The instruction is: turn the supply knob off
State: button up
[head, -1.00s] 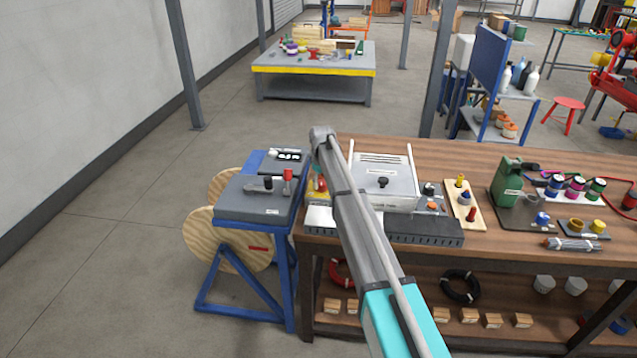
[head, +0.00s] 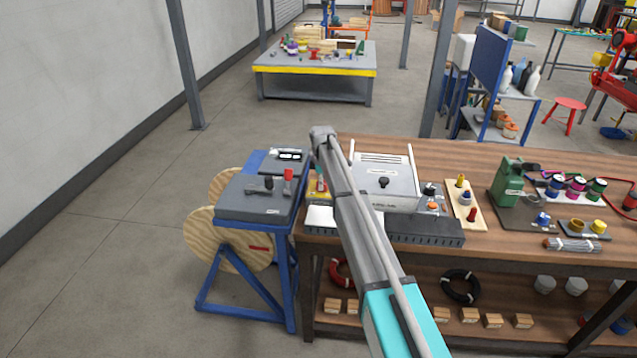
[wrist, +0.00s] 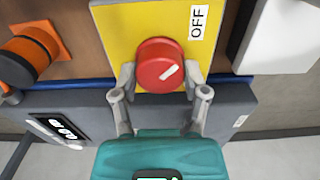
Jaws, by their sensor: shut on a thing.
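The supply knob (wrist: 160,62) is a round red knob on a yellow plate (wrist: 122,38) in the wrist view. A white label reading OFF (wrist: 197,20) is at the plate's upper right. The white mark on the knob slants toward the upper right, roughly to the label's side. My gripper (wrist: 161,80) is shut on the knob, one finger at its left side and one at its right. In the head view the yellow plate (head: 318,188) shows at the bench's left end, partly behind my arm, and the knob cannot be made out clearly.
In the wrist view an orange and black knob (wrist: 30,52) is at the left and a white box (wrist: 284,36) at the right. In the head view a grey cabinet (head: 383,182) stands right of my arm. A blue-legged stand (head: 250,206) adjoins the bench's left.

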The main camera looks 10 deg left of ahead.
jog(key=shift+s, duration=0.1)
dwell(0.3)
jog(key=o, duration=1.1)
jog(key=shift+o, duration=0.2)
